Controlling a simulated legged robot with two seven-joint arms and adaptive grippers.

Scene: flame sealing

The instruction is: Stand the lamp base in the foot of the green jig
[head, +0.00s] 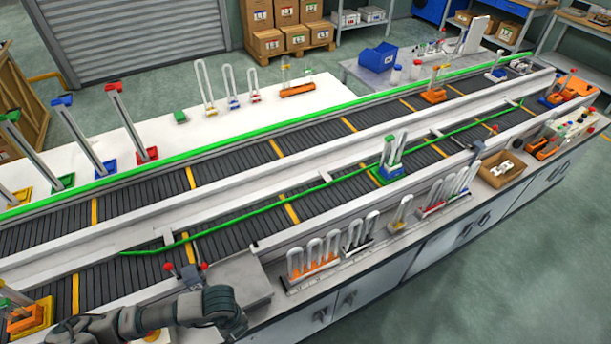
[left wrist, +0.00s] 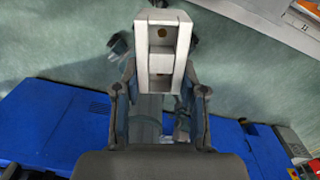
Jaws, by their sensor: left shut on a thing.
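My left gripper (left wrist: 160,95) is shut on a pale grey block (left wrist: 165,45) with two holes in its face, which may be the lamp base. The block sticks out beyond the fingers in the left wrist view, over green floor. In the head view my left arm reaches in at the bottom left, and its gripper end (head: 225,308) is beside the front bench; fingertips and block are not clear there. A jig with a green foot (head: 62,183) and tall grey upright stands on the white table at left, across the conveyor from my gripper. My right gripper is not in view.
Jigs with blue (head: 107,167), red (head: 146,156) and yellow (head: 17,197) feet stand nearby. A green-and-blue fixture (head: 390,172) sits on the near conveyor lane. Racks of glass U-tubes (head: 315,255) line the bench. Red-knobbed posts (head: 186,272) stand close to my left arm.

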